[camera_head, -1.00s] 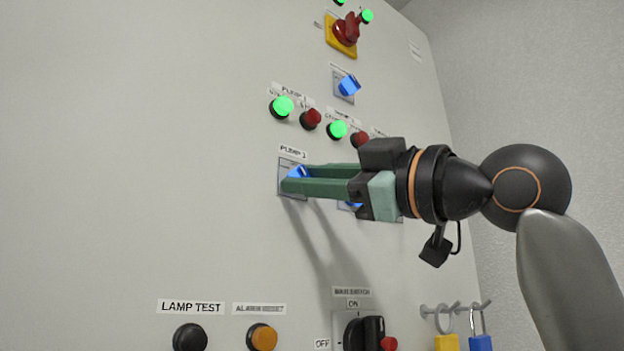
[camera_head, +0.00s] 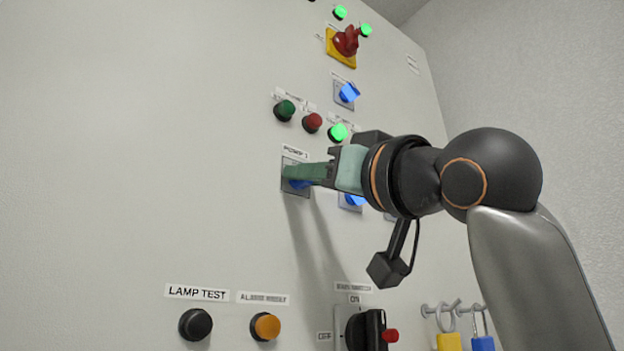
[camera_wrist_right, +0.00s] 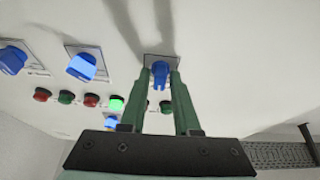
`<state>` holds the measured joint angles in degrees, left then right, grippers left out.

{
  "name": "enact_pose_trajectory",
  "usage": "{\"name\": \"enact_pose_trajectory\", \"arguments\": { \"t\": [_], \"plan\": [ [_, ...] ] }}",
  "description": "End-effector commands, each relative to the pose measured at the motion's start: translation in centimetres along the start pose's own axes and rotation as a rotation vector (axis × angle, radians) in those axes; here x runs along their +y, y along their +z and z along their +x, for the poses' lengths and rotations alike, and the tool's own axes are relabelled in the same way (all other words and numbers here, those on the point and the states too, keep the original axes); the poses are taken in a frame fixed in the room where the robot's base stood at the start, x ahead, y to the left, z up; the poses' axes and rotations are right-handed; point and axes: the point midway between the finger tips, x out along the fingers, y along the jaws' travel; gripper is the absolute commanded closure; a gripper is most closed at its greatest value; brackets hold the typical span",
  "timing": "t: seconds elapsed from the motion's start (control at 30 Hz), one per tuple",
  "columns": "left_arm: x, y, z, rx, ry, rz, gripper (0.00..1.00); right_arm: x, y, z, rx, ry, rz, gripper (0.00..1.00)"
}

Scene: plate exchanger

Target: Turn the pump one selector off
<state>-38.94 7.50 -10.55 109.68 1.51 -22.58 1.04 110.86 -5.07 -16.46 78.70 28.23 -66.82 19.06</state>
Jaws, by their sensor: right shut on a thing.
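The pump one selector is a blue knob (camera_head: 299,184) on a square plate under the "PUMP 1" label, at the middle of the head view. It also shows in the right wrist view (camera_wrist_right: 160,74). My right gripper (camera_head: 290,172) is shut on this knob, its green fingers on either side of it (camera_wrist_right: 165,80). The fingers hide part of the knob in the head view. The green lamp (camera_head: 285,110) above the selector is dark, and the red lamp (camera_head: 312,122) beside it looks unlit. My left gripper is not in view.
Another blue selector (camera_head: 352,201) sits just right, partly behind my gripper. A lit green lamp (camera_head: 338,133) and a blue selector (camera_head: 347,93) are above. The black main switch (camera_head: 366,328), lamp test button (camera_head: 195,324) and orange button (camera_head: 265,326) are below. The panel's left side is clear.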

Motion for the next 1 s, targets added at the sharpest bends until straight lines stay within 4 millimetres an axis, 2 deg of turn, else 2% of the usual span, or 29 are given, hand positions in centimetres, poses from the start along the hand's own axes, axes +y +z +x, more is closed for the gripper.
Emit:
{"name": "enact_pose_trajectory", "arguments": {
  "t": [0.6, 0.63, 0.77, 1.0],
  "plan": [
    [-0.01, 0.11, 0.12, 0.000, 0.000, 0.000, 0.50, -0.01, -0.14, -0.01, 0.002, 0.017, 0.041, 1.00],
    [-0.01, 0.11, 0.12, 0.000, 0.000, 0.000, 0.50, -0.01, -0.14, -0.01, 0.002, 0.017, 0.040, 0.66],
    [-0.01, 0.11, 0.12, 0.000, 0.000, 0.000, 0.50, -0.01, -0.11, -0.01, 0.002, 0.017, 0.040, 0.52],
    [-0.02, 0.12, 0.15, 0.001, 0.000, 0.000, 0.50, -0.01, -0.04, -0.04, 0.001, 0.017, 0.040, 0.51]
  ]
}}
